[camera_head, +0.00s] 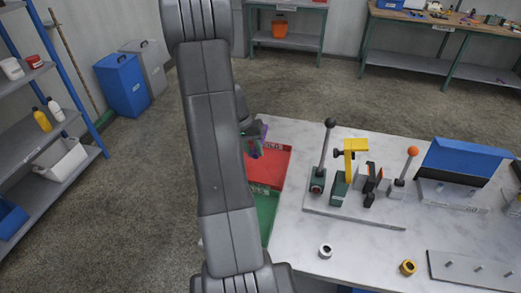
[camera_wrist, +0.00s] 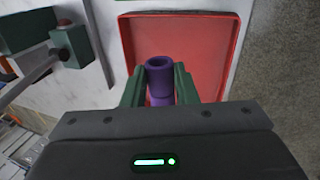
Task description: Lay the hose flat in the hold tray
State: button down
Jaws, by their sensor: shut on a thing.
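My gripper (camera_wrist: 159,88) is shut on a purple hose (camera_wrist: 159,66) in the wrist view, with a dark green finger on each side of it. The hose's open round end points up toward the camera. The red tray (camera_wrist: 215,28) lies behind and below the hose, and it looks empty where I can see it. In the head view the red tray (camera_head: 283,153) sits at the table's left edge, partly hidden by my arm. A bit of the purple hose (camera_head: 262,130) shows beside my gripper (camera_head: 254,150) over that tray. Whether the hose touches the tray I cannot tell.
A green tray (camera_head: 268,211) lies in front of the red one. A plate with upright levers and a yellow clamp (camera_head: 349,158) stands to the right. A white ring (camera_head: 325,251) and a yellow ring (camera_head: 408,267) lie near the front. The table's middle front is clear.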

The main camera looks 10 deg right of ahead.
jog(key=shift+s+d+f, duration=0.1)
jog(key=shift+s+d, duration=0.05)
jog(key=shift+d, duration=0.3)
jog(key=shift+f+m+b, duration=0.3)
jog(key=shift+f+b, duration=2.65)
jog(key=shift+f, duration=2.25)
jog(key=c, duration=1.1)
grip_release()
jog(key=b+v, duration=0.1)
jog(key=v, duration=1.2)
jog(key=shift+r, duration=0.35)
